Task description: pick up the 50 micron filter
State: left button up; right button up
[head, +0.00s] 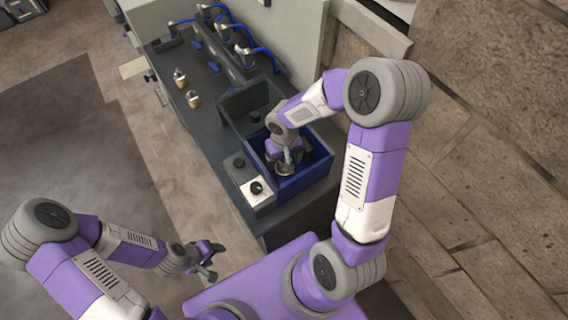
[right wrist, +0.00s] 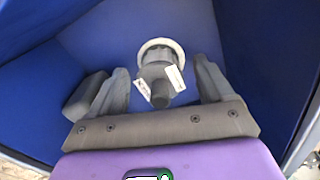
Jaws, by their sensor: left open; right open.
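In the right wrist view a grey filter-like part (right wrist: 158,72) with a white ring and small white tags lies in a blue bin (right wrist: 265,50). The tag print is too small to read, so I cannot tell if it is the 50 micron one. My right gripper (right wrist: 160,66) is open, with a finger on either side of this part; I cannot tell whether they touch it. In the head view my right gripper (head: 287,158) reaches down inside the blue bin (head: 310,185). My left gripper (head: 212,260) is open and empty, left of the counter.
A dark grey block (right wrist: 86,95) lies beside the left finger in the bin. A grey bin (head: 236,108) stands behind the blue one, a box with a black knob (head: 257,188) in front. Two small gold-and-white parts (head: 194,100) stand on the counter near blue-hosed fixtures (head: 243,52).

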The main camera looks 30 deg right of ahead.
jog(key=shift+f, duration=0.6)
jog(key=c, duration=1.2)
